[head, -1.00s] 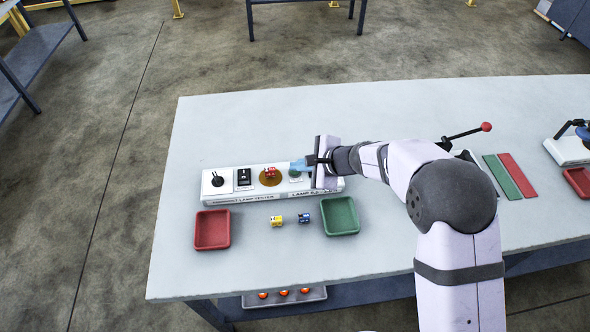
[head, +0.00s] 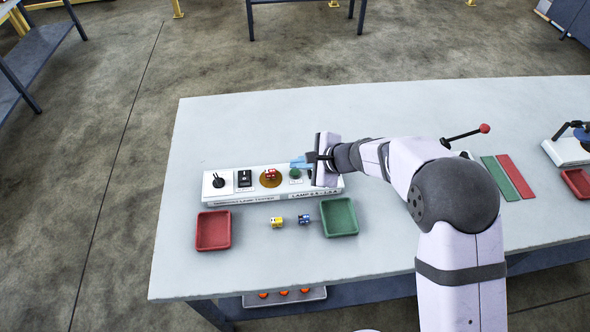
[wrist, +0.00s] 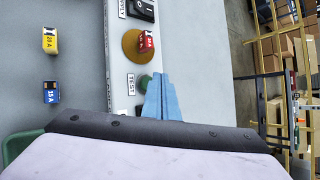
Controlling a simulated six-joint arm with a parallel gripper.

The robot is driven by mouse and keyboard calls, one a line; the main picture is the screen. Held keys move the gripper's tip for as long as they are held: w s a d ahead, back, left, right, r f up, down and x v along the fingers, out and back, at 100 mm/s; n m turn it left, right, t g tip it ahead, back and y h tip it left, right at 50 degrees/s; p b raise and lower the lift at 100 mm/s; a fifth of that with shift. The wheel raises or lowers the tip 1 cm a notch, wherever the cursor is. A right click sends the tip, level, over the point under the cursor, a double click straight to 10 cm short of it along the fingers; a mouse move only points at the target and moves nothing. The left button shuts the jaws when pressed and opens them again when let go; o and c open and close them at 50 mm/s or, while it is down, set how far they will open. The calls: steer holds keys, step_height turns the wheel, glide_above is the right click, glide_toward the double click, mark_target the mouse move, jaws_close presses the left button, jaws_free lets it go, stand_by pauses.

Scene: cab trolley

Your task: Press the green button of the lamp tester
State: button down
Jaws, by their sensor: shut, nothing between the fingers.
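The lamp tester (head: 240,194) is a long white box on the table with a toggle, a black rocker switch (head: 244,178), a round brass socket holding a red fuse (head: 270,176), and a green button (head: 295,174). In the wrist view the green button (wrist: 144,82) is beside a TEST label, partly hidden by the fingers. My gripper (head: 297,163) is shut and empty, its blue fingers just behind the button in the head view. It also shows in the wrist view (wrist: 160,80). I cannot tell whether the fingertips touch the button.
A red tray (head: 213,246) and a green tray (head: 353,232) stand in front of the tester. A yellow fuse (head: 277,222) and a blue fuse (head: 304,219) lie between them. A red-knobbed lever (head: 485,128) is to the right. The table behind the tester is clear.

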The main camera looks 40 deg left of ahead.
steer(key=shift+r, duration=0.1)
steer(key=shift+r+p, duration=1.85)
steer(key=shift+r, duration=0.55)
steer(key=n+h, duration=0.2)
glide_toward(298, 176)
steer(key=w+d+r, duration=0.2)
steer(key=d+r, duration=0.3)
steer(key=d, duration=0.2)
steer(key=d+n+h, duration=0.2)
steer(key=d+n, duration=0.1)
steer(key=d, duration=0.8)
steer(key=s+d+n+h, duration=0.2)
steer(key=s+d, duration=0.5)
steer(key=d, duration=0.6)
steer(key=s+d+n+h, duration=0.2)
steer(key=s+d, duration=0.5)
steer(key=d, duration=0.6)
steer(key=shift+s+d+n+h, duration=0.3)
steer(key=shift+s+h, duration=0.1)
steer(key=shift+h, duration=0.2)
